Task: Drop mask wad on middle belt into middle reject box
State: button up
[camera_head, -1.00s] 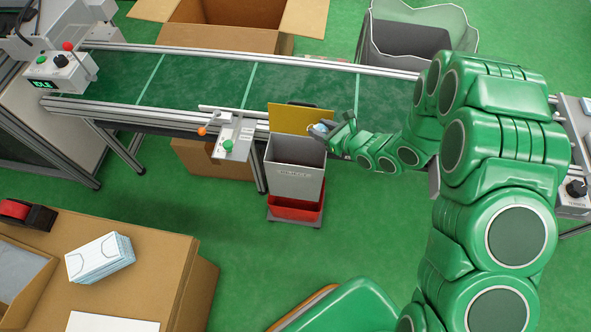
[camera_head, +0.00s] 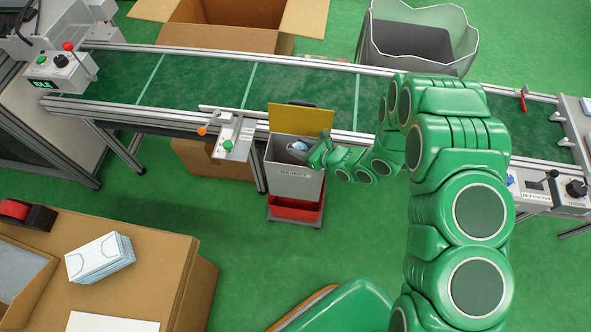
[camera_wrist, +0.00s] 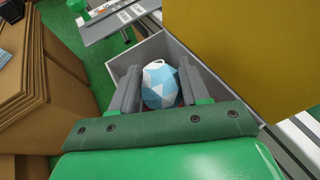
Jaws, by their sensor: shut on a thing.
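The mask wad (camera_wrist: 161,84) is a crumpled light blue and white ball. In the wrist view it sits between the two fingers of my gripper (camera_wrist: 155,88), which is shut on it. The grey reject box (camera_head: 294,182), with a label on its front and a yellow panel (camera_head: 302,119) behind, is open at the top. It also shows below the wad in the wrist view (camera_wrist: 122,66). In the head view my gripper (camera_head: 305,149) reaches in from the right, with the wad at the box's opening. How deep the wad is cannot be told.
The green belt (camera_head: 200,84) runs behind the box and its visible part near the box is clear. A control post with a green button (camera_head: 228,145) stands left of the box. A red bin (camera_head: 296,211) is beneath it. A carton with stacked masks (camera_head: 100,258) is front left.

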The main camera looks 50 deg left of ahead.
jog(key=shift+f, duration=1.15)
jog(key=o, duration=1.1)
jog(key=shift+c, duration=0.2)
jog(key=shift+d+r, duration=0.1)
jog(key=v, duration=0.7)
jog(key=shift+d, duration=0.25)
jog(key=shift+w+r, duration=0.1)
jog(key=shift+w, duration=0.05)
